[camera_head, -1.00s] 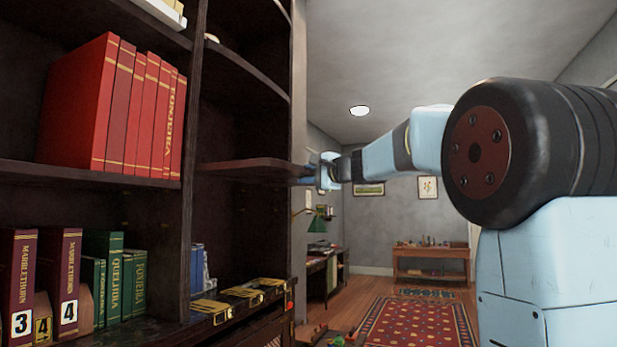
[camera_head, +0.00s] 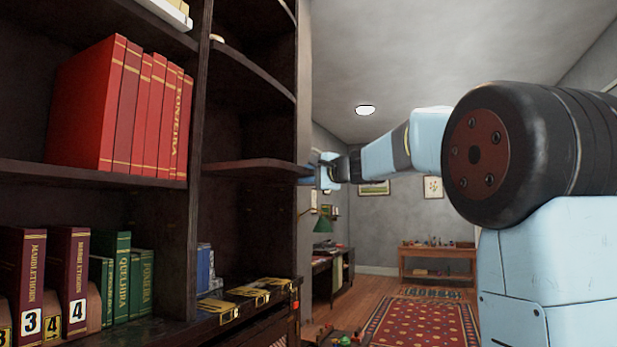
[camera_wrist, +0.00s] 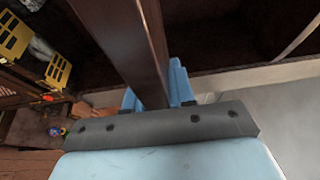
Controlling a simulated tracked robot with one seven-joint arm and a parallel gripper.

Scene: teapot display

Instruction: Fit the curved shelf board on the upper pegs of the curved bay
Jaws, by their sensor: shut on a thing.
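The curved shelf board (camera_head: 252,168) is dark brown and lies about level in the curved bay (camera_head: 240,130) of the dark bookcase, below a fixed curved shelf. My gripper (camera_head: 317,171) is at the board's right end in the head view. In the wrist view the board (camera_wrist: 133,35) runs between the two blue fingers of my gripper (camera_wrist: 155,92), which are shut on it. The pegs are not visible, so I cannot tell whether the board rests on them.
Red books (camera_head: 125,105) stand in the bay to the left, beyond an upright divider (camera_head: 199,150). Yellow-and-black boxes (camera_head: 255,290) lie on the ledge below the board. Open floor with a red rug (camera_head: 425,322) is to the right.

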